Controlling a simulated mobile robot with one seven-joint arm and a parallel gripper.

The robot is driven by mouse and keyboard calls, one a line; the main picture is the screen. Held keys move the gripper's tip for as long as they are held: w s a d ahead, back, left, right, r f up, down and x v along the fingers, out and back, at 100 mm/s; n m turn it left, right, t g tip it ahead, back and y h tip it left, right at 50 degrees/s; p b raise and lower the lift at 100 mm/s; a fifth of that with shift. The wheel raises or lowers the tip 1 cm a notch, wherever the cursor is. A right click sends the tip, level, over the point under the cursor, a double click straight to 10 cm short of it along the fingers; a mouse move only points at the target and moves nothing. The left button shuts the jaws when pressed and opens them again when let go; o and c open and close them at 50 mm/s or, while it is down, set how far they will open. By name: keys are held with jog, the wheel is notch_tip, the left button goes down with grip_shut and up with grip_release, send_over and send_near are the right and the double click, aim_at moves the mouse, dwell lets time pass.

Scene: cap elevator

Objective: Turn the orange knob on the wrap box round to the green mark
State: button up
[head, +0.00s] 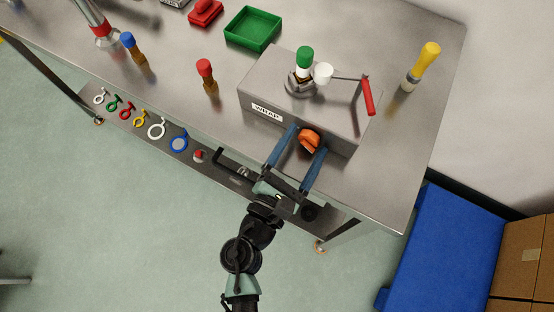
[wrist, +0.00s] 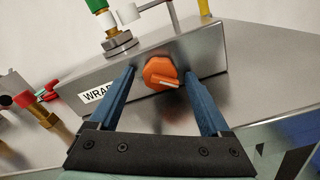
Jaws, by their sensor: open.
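The grey wrap box (head: 259,87) stands on the steel table, with a WRAP label on its front face. The orange knob (head: 309,140) is on that front face, right of the label. In the wrist view the knob (wrist: 161,74) shows an octagonal rim and a raised grip bar with a pale line, pointing right and slightly down. My gripper (head: 310,138) is open, with its blue fingers on either side of the knob and apart from it. In the wrist view the gripper (wrist: 165,72) is roughly centred on the knob. I cannot make out a green mark.
On the box top are a green-capped fitting (head: 305,58) and a crank with a red handle (head: 368,95). A yellow-topped post (head: 421,66) stands right of the box, and a red-capped post (head: 207,76) left. A lower shelf with coloured rings (head: 140,117) runs along the table's front.

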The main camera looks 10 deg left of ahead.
jog(key=n+p, duration=0.2)
jog(key=n, duration=0.1)
jog(key=shift+r+n, duration=0.3)
jog(key=shift+r, duration=0.1)
jog(key=n+p, duration=0.1)
jog(key=n, duration=0.2)
jog(key=n+p, duration=0.1)
jog(key=n, duration=0.1)
jog(key=shift+d+f+p, duration=0.1)
jog(key=shift+f+p, duration=0.15)
jog(key=shift+p, duration=0.05)
jog(key=b+v, duration=0.2)
jog(key=v, duration=1.1)
